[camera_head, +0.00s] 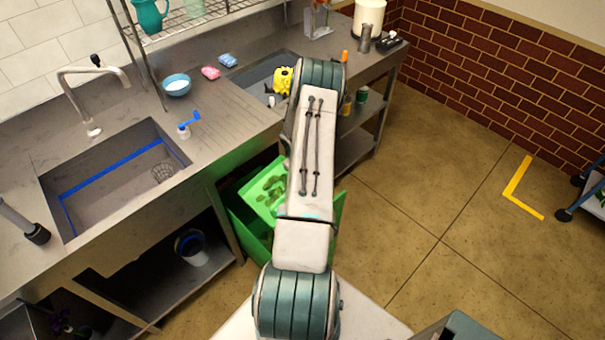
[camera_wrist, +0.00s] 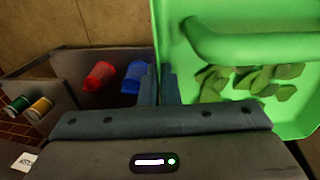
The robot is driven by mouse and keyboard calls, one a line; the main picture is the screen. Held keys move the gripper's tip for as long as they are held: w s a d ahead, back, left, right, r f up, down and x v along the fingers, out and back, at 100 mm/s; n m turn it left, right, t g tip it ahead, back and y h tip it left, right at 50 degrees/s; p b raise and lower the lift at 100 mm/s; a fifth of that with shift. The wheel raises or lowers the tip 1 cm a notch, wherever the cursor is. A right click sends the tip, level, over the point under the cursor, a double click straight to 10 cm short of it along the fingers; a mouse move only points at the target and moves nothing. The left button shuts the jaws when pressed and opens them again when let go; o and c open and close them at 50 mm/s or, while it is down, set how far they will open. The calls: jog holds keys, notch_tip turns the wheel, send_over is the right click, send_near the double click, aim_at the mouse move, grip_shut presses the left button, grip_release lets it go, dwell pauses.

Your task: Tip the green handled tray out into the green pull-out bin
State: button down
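The green handled tray (camera_head: 257,189) is over the green pull-out bin (camera_head: 240,222) below the counter's front edge, partly hidden by my arm. Green leaf scraps (camera_head: 276,190) lie in the tray. In the wrist view the tray (camera_wrist: 303,112) fills the right side, with its thick handle (camera_wrist: 250,47) across the top and scraps (camera_wrist: 245,82) inside. My gripper (camera_wrist: 159,88) is closed on the tray's side wall, one finger on each side of it. The head view hides my fingers behind my arm. The bin's far side is also hidden.
The counter with a sink (camera_head: 110,180) runs along the left and back. A white bucket (camera_head: 191,247) stands on the lower shelf. In the wrist view, red (camera_wrist: 98,76) and blue (camera_wrist: 133,77) cups are left of the tray.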

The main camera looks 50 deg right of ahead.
jog(key=shift+w+r+h+b, duration=0.1)
jog(key=shift+h+b, duration=0.4)
jog(key=shift+b, duration=0.6)
jog(key=r+h+b, duration=0.1)
jog(key=b, duration=0.2)
jog(key=h+b, duration=0.1)
jog(key=b, duration=0.2)
jog(key=r+b, duration=0.1)
jog(key=b, duration=0.3)
jog(key=shift+a+r+h, duration=0.25)
jog(key=shift+r+h, duration=0.1)
jog(key=shift+h, duration=0.05)
jog(key=a+r+h+b, duration=0.1)
jog(key=b, duration=0.4)
jog(key=shift+g, duration=0.3)
jog(key=h+b, duration=0.1)
jog(key=a+r+h+b, duration=0.1)
jog(key=b, duration=0.3)
jog(key=shift+w+a+r+h, duration=0.1)
jog(key=shift+a+r+h, duration=0.1)
jog(key=shift+r+h, duration=0.2)
jog(key=a+r+g+h+b, duration=0.1)
jog(key=a+r+h+b, duration=0.3)
jog(key=b, duration=1.1)
jog(key=a+h, duration=0.2)
jog(key=h, duration=0.1)
jog(key=shift+w+h, duration=0.3)
